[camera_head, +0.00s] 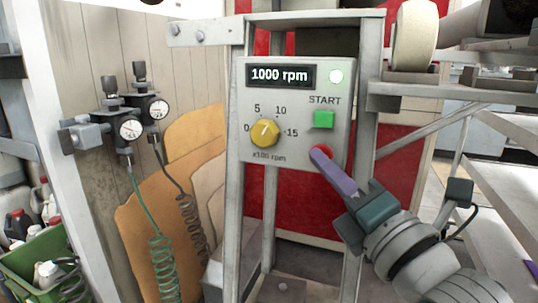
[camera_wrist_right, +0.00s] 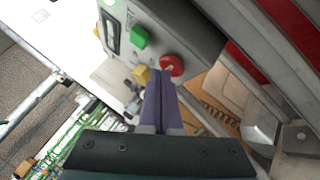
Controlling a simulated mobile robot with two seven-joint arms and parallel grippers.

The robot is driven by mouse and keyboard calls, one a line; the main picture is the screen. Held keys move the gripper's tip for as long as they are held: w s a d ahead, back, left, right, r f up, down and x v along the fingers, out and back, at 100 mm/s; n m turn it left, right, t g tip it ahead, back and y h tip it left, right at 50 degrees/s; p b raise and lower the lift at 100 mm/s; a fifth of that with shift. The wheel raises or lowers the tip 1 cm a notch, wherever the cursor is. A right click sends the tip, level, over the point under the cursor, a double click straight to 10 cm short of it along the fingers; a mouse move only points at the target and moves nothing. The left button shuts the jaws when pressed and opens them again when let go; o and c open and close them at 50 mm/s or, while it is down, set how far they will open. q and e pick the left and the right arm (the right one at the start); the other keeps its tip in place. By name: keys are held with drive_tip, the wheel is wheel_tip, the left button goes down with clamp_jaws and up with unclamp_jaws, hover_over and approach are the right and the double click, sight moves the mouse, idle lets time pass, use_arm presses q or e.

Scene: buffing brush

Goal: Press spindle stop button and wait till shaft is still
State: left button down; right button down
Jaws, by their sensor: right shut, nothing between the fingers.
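The control panel (camera_head: 300,95) is a grey box on a metal frame. Its display (camera_head: 280,76) reads 1000 rpm, and a lamp (camera_head: 336,76) beside it glows pale green-white. The green START button (camera_head: 324,119) sits above the red stop button (camera_head: 317,151). A yellow dial (camera_head: 265,133) is at the left. My right gripper (camera_head: 326,160) is shut and empty, its purple fingertips at the red button and partly covering it. In the wrist view the fingertips reach the edge of the red button (camera_wrist_right: 172,65); contact is hard to tell. The left gripper is not in view.
A pale buffing wheel (camera_head: 416,35) sits on the shaft at the upper right, above a metal bracket. Metal posts flank the panel. Pressure gauges (camera_head: 131,128) with coiled hoses hang at the left. A green crate (camera_head: 40,262) with bottles stands at the lower left.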

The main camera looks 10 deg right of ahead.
drive_tip(key=shift+w+d, duration=0.1)
drive_tip(key=shift+w, duration=0.05)
idle(0.3)
drive_tip(key=shift+s+a+p, duration=0.35)
drive_tip(key=shift+s+a, duration=0.1)
drive_tip(key=shift+s, duration=0.25)
drive_tip(key=shift+s+a+p, duration=0.45)
drive_tip(key=shift+s+a, duration=0.25)
drive_tip(key=shift+s, duration=0.35)
drive_tip(key=shift+s+a+p, duration=0.45)
drive_tip(key=shift+s+a, duration=0.25)
drive_tip(key=shift+s, duration=0.3)
